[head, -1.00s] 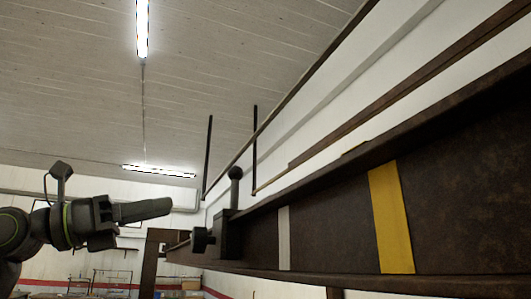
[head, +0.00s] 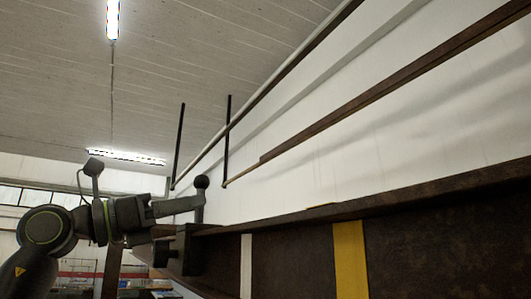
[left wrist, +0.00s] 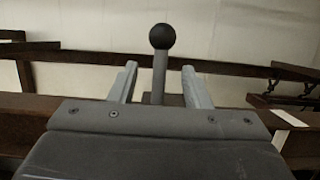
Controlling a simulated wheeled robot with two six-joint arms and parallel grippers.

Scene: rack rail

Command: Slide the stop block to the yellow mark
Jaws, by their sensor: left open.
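The dark stop block (head: 190,252) sits on the brown rail, with an upright post topped by a black ball knob (head: 202,182). The yellow mark (head: 350,262) is a vertical band on the rail, to the right of the block. My left gripper (head: 190,206) is open at the block's post, below the knob. In the left wrist view the knob (left wrist: 162,36) and its post stand between the two open fingers (left wrist: 160,82). My right gripper is not in view.
A pale white band (head: 246,268) crosses the rail between the block and the yellow mark. The rail's upper flange (head: 400,198) runs along the wall. A pipe (head: 270,90) on dark hangers runs above. The rail face between block and yellow mark looks clear.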

